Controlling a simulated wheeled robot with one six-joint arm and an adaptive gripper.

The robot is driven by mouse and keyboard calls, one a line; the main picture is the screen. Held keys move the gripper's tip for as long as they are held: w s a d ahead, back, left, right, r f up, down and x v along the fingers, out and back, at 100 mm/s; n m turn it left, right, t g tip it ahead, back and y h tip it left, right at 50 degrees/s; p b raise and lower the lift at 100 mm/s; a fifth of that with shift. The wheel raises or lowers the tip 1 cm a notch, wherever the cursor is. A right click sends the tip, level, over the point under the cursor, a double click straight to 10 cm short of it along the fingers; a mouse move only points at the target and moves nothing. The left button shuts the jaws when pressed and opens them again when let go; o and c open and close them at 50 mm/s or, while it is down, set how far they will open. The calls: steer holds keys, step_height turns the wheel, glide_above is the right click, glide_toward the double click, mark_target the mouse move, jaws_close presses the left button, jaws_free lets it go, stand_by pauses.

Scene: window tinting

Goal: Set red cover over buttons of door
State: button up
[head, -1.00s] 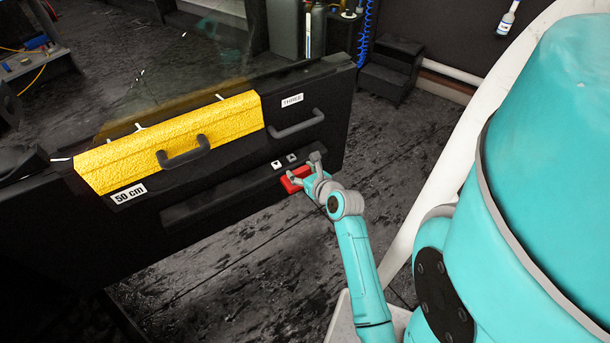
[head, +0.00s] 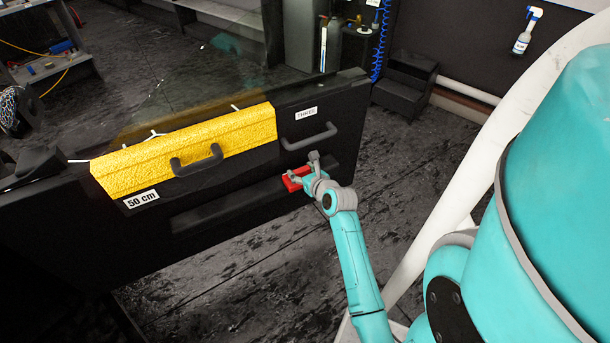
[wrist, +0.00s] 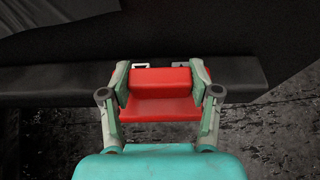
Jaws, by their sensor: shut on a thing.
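The red cover (head: 291,181) is held in my gripper (head: 303,172) at the right part of the black door (head: 250,215). In the wrist view the red cover (wrist: 160,90) sits between the two fingers of my gripper (wrist: 163,83), which press on its left and right sides. Just beyond its top edge, parts of the white-marked buttons (wrist: 140,66) show on the door's armrest ledge (wrist: 55,77). The cover hides most of the buttons. I cannot tell whether the cover touches the ledge.
A door handle (head: 310,137) is just above my gripper. Black steps (head: 405,80) stand behind. The floor to the right of the door is clear.

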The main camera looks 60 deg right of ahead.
steer(key=shift+w+d, duration=0.7)
steer(key=shift+w, duration=0.25)
steer(key=shift+w+d, duration=0.65)
steer(key=shift+w, duration=0.3)
steer(key=shift+f, duration=0.65)
steer(key=shift+f, duration=0.3)
steer(key=o, duration=1.2)
steer(key=shift+o, duration=0.2)
steer(key=v, duration=1.2)
